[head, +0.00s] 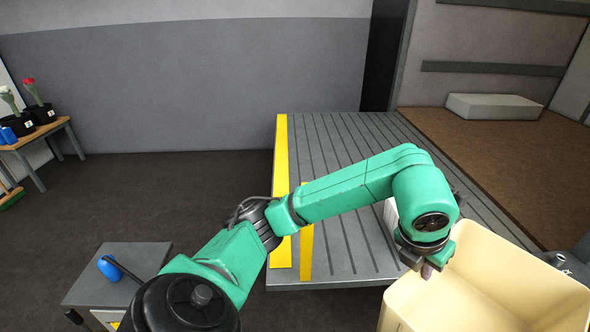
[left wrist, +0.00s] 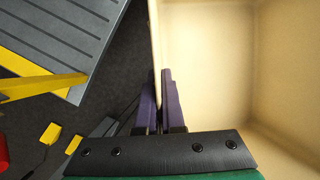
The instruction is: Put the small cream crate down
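The cream crate (head: 495,285) is at the lower right of the head view, open side up, and its near part runs out of frame. My left gripper (head: 428,268) is at its left wall. In the left wrist view, the two purple fingers (left wrist: 161,100) of this gripper stand on either side of the thin crate wall (left wrist: 155,45), shut on it. The crate's inside (left wrist: 210,60) looks empty where it shows. The crate's underside is hidden. A dark part at the right edge, by the crate's right rim, may belong to my right gripper; its fingers cannot be made out.
A grey ribbed platform (head: 345,200) with yellow edge strips lies behind the crate. A small grey table (head: 125,265) with a blue bottle (head: 109,267) stands at lower left. A wooden table (head: 40,135) with dark buckets of flowers is far left.

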